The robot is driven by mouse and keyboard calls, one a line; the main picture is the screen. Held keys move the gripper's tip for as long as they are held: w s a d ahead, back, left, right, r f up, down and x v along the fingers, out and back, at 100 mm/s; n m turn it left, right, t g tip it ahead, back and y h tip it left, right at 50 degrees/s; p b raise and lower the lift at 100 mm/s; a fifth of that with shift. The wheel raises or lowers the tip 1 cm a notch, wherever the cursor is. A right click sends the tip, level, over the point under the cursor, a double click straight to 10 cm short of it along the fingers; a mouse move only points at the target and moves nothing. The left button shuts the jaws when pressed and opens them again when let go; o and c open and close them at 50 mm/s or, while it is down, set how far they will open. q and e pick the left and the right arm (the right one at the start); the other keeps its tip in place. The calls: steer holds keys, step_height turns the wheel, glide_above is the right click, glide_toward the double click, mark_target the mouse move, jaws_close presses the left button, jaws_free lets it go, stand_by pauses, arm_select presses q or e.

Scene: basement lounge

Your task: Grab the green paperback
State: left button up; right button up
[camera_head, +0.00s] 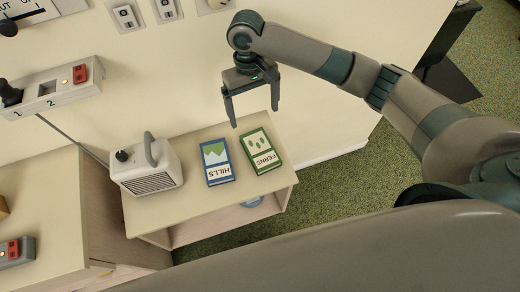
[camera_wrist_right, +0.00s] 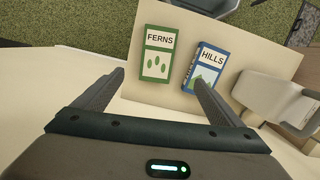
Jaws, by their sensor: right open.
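The green paperback (camera_head: 261,150), titled FERNS, lies flat on a small light-topped shelf unit (camera_head: 285,182), near its right end. In the right wrist view the green paperback (camera_wrist_right: 157,54) shows whole, beyond and between my open fingers. My right gripper (camera_head: 254,106) is open and empty, above and behind the books in the head view, with its fingers pointing down. It also shows in the right wrist view (camera_wrist_right: 160,80). My left gripper is in neither view.
A blue HILLS book (camera_head: 217,162) lies close beside the green one, on its left. A white heater-like box with a handle (camera_head: 147,168) stands at the unit's left end. The wall with switch panels (camera_head: 55,88) is behind. Green carpet is at right.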

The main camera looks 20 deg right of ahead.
steer(key=shift+w+d+r, duration=0.15)
steer(key=shift+d+r, duration=0.1)
steer(key=shift+r, duration=0.05)
steer(key=shift+f, duration=0.1)
steer(key=p, duration=0.3)
glide_above(260, 148)
steer(key=w, duration=0.1)
step_height(260, 148, down, 12)
steer(key=shift+a, duration=0.1)
steer(key=shift+f+p, duration=0.25)
steer(key=shift+p, duration=0.1)
steer(key=f+p, duration=0.1)
steer(key=f, duration=0.1)
steer(key=s+f, duration=0.1)
steer(key=shift+f+p, duration=0.35)
steer(key=shift+f, duration=0.45)
